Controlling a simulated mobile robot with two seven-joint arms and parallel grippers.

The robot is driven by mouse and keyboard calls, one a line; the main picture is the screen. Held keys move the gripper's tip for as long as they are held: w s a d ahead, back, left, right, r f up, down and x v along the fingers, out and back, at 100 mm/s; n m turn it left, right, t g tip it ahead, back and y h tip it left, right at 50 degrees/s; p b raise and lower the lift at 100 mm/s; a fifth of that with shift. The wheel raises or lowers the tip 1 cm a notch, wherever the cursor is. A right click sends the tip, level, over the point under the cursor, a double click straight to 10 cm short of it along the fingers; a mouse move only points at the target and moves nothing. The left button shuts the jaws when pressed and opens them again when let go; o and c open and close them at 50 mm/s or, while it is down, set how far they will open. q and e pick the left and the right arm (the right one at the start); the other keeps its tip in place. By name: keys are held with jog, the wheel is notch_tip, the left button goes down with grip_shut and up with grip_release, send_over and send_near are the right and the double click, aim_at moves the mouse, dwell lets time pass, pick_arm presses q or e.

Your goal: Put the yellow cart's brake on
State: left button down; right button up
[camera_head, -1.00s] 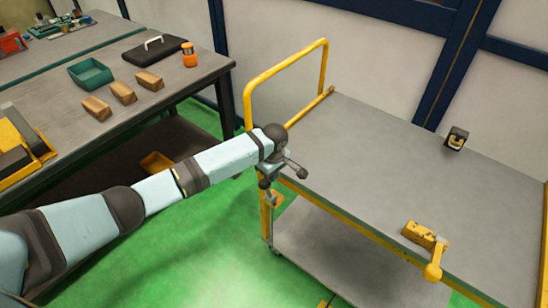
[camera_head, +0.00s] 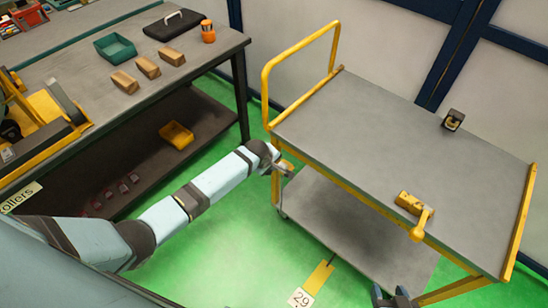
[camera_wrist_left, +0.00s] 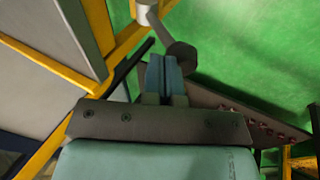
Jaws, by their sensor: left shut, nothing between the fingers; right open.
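The yellow cart (camera_head: 385,125) has a grey top deck, a lower shelf (camera_head: 350,225) and a yellow push handle at its left end. My left gripper (camera_head: 283,168) is beside the cart's left front corner post, small and partly hidden in the head view. In the left wrist view its fingers (camera_wrist_left: 165,75) are shut and empty. A grey lever with a dark round knob (camera_wrist_left: 181,57) is just beyond the fingertips, near the yellow frame; I cannot tell if they touch. My right gripper (camera_head: 393,299) is open at the bottom edge, in front of the lower shelf.
A yellow block with a lever (camera_head: 415,213) sits at the deck's front edge; a small dark object (camera_head: 453,119) is at its back. A workbench (camera_head: 125,100) with wooden blocks and a green tray stands left. The green floor (camera_head: 235,255) between is mostly clear.

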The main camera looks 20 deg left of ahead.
pick_arm(q)
jog(key=s+a+f+t+h+b, duration=0.1)
jog(key=s+f+t, duration=0.3)
jog(key=f, duration=0.1)
jog(key=shift+a+f+h+b, duration=0.3)
jog(key=shift+f+b, duration=0.05)
jog(key=shift+b, duration=0.05)
jog(key=shift+s+f, duration=0.15)
jog(key=shift+s, duration=0.05)
dwell(0.3)
